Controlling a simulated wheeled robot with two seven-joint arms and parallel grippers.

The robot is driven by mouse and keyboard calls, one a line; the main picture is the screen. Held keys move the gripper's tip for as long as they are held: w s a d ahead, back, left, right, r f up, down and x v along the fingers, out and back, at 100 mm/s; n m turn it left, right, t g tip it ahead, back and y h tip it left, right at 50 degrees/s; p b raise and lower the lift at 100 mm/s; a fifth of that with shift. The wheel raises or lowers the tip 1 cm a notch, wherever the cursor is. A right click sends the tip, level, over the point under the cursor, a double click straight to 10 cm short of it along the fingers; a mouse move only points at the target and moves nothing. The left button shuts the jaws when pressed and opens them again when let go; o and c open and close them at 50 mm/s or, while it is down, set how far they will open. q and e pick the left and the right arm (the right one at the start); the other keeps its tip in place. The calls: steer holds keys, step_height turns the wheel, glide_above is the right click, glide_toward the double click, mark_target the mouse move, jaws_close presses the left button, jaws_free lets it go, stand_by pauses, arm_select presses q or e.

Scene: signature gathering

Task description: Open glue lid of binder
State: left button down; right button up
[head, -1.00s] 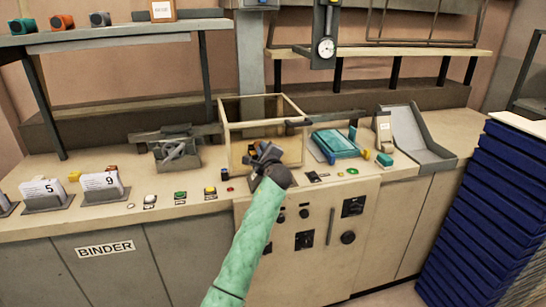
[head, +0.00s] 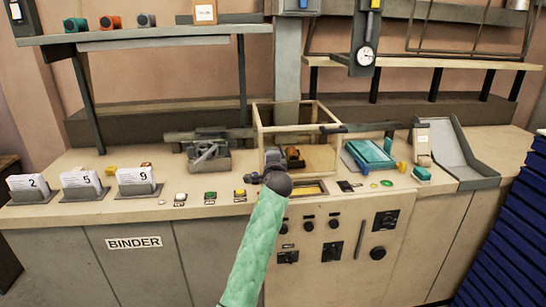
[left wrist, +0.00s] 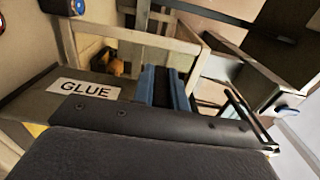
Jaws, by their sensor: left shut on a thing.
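The binder is the cream cabinet (head: 340,250) set in the counter, with knobs on its front. A rectangular opening with yellow glue (head: 308,188) shows in its top, just right of my left wrist. My left gripper (head: 273,160) is over the left side of this opening. In the left wrist view its blue fingers (left wrist: 166,88) are closed around a dark piece, which appears to be the handle of the glue lid. A grey plate with a white GLUE label (left wrist: 85,89) lies beside the fingers. My gripper hides most of the lid in the head view, so its tilt is unclear. My right gripper is out of view.
A cream open frame (head: 318,105) stands just behind the gripper. A teal block (head: 370,154) and a grey chute (head: 465,150) are to the right. Coloured buttons (head: 210,196) and numbered card holders (head: 138,182) line the counter to the left.

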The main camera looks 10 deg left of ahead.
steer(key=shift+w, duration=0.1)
arm_select(q)
steer(key=c, duration=1.4)
jaws_free()
steer(key=shift+f, duration=0.1)
